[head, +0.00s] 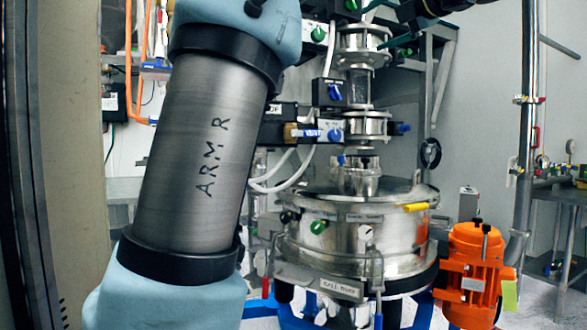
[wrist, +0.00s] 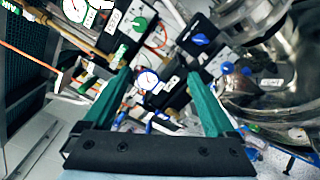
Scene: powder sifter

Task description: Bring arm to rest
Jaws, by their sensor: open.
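My gripper (wrist: 158,76) shows in the wrist view with its two green fingers spread apart and nothing held between them. Valve panels and gauges lie beyond the fingers, apart from them as far as I can tell. In the head view, my arm, marked "ARM R" (head: 205,150), rises large across the left side. Green finger-like parts show at the top edge right of centre, near the upper steel column, but I cannot make out the whole gripper there.
The steel sifter (head: 350,235) stands at centre, with a yellow handle (head: 416,207) on its rim. An orange motor (head: 474,265) is at its right. Valve boxes with a blue knob (head: 335,92) flank the column. A vertical pipe (head: 527,130) stands at right.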

